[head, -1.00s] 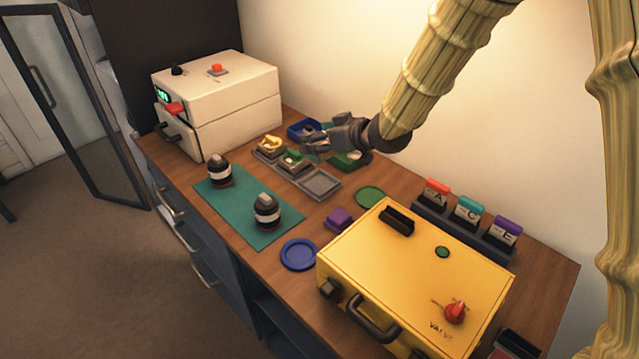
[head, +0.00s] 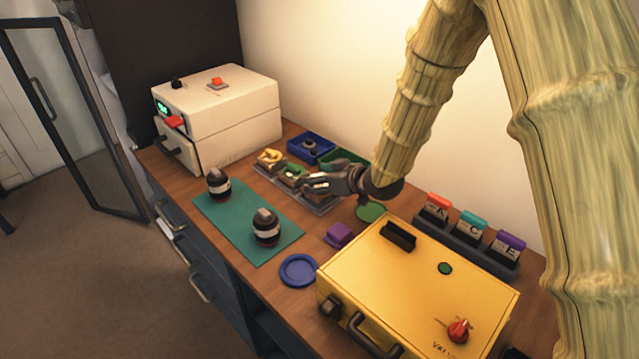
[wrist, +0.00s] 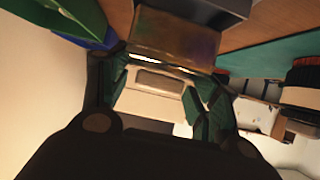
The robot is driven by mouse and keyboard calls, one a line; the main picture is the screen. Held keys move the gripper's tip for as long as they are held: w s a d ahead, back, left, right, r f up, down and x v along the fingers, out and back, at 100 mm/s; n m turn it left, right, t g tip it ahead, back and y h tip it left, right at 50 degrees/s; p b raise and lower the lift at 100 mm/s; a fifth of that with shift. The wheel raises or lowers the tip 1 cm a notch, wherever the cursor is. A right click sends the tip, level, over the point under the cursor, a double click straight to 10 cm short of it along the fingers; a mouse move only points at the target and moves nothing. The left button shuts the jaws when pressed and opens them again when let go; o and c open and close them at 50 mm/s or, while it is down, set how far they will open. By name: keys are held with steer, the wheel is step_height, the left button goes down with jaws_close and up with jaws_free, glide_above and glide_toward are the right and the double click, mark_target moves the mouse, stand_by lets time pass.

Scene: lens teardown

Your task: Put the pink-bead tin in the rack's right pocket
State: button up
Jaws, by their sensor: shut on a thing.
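My gripper (head: 314,181) is above the right end of the grey rack (head: 322,210) in the head view and hides most of the right pocket. In the wrist view my gripper (wrist: 160,75) is shut on a small brownish, shiny tin (wrist: 175,38), held at the fingertips. The beads' colour is hard to tell there. I cannot tell whether the tin touches the pocket. A yellow-filled tin (head: 270,157) sits in the rack's left pocket and a green-filled tin (head: 292,171) in the middle one.
A blue tray (head: 305,140) with a dark part and a green tray (head: 350,157) stand behind the rack. A teal mat (head: 235,207) with two lenses lies in front. A green disc (head: 370,212), purple block (head: 339,234) and yellow case (head: 400,270) are to the right.

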steer(key=shift+f, duration=0.65)
steer(key=shift+s+f, duration=0.1)
steer(key=shift+f, duration=0.15)
steer(key=shift+c, duration=0.6)
steer(key=o, duration=1.3)
steer(key=b+v, duration=0.1)
steer(key=v, duration=1.1)
steer(key=shift+f, duration=0.1)
